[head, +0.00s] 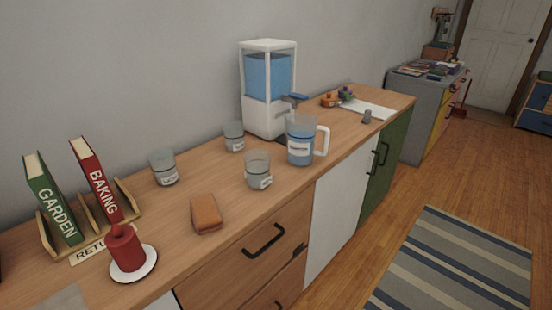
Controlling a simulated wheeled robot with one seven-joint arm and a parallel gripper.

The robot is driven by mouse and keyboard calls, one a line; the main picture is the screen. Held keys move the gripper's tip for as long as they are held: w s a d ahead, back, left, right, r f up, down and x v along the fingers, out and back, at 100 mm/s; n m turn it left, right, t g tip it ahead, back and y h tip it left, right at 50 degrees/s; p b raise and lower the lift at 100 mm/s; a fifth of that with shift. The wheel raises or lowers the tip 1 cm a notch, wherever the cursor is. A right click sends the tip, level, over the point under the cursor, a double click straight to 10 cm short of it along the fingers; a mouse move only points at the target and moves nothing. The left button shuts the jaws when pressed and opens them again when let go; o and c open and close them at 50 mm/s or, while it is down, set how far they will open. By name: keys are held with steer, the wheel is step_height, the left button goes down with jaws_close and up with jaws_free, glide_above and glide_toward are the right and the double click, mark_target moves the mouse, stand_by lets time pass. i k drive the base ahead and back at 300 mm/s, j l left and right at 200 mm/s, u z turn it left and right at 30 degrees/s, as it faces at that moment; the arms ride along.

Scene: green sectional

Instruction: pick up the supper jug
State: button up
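A clear jug (301,141) with a white handle stands upright on the wooden counter, near its front edge. It holds blue liquid and has a white label; the lettering is too small to read for certain. The handle points right. My gripper is not in this view.
A water dispenser (268,88) stands behind the jug. Glass cups stand left of it, the nearest one (257,170) close by. A brown block (206,213), red candle (126,248) and book rack (93,222) are further left. A striped rug (455,265) lies on the floor.

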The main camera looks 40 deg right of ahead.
mark_target(300, 129)
steer(key=i+j+z, duration=0.15)
steer(key=i+j, duration=0.15)
steer(key=i+j+z, duration=0.35)
steer(key=j, duration=0.35)
steer(key=i+j+z, duration=0.2)
steer(key=j, duration=0.25)
steer(key=i, duration=0.1)
